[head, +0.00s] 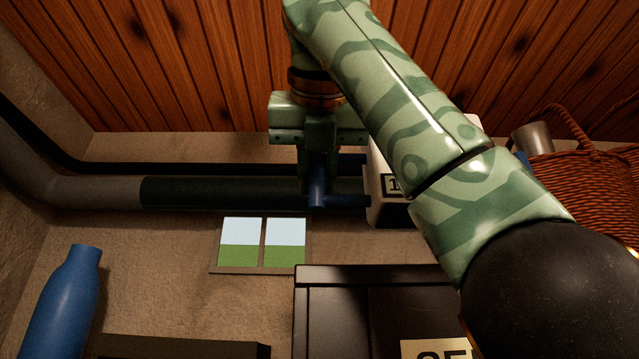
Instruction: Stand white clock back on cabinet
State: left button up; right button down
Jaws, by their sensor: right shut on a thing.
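The white clock (384,212) is a pale box in the middle of the head view, with part of a dark-framed display reading "1" on its front. My right arm hides its right part. My right gripper (352,182), with blue fingers, comes down from above and reaches the clock's left side. It is shut on the clock, though the exact contact is hard to see. The clock appears upright. A dark cabinet (332,318) with a pale lettered label shows at the bottom, below the clock in the picture. My left gripper is not in view.
A blue bottle (62,305) stands at lower left, near a dark box edge (180,347). A wicker basket (590,185) and a metal cup (532,137) are at right. Dark pipes (220,192) run along behind. A small window picture (262,243) is left of the clock.

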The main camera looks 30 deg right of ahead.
jog(key=shift+w+d, duration=0.25)
jog(key=shift+w, duration=0.1)
jog(key=shift+w+d+f+p, duration=0.2)
jog(key=shift+w+d+p, duration=0.85)
jog(key=shift+w, duration=0.8)
jog(key=shift+w+d+f+p, duration=0.2)
jog(key=shift+w+d+p, duration=0.45)
jog(key=shift+w+d, duration=1)
jog(key=shift+w+d+f+p, duration=0.2)
jog(key=shift+w+d+p, duration=0.75)
jog(key=shift+w, duration=1.15)
jog(key=shift+f+b, duration=0.6)
jog(key=shift+b, duration=0.15)
jog(key=c, duration=1.3)
grip_release()
jog(key=shift+o, duration=0.2)
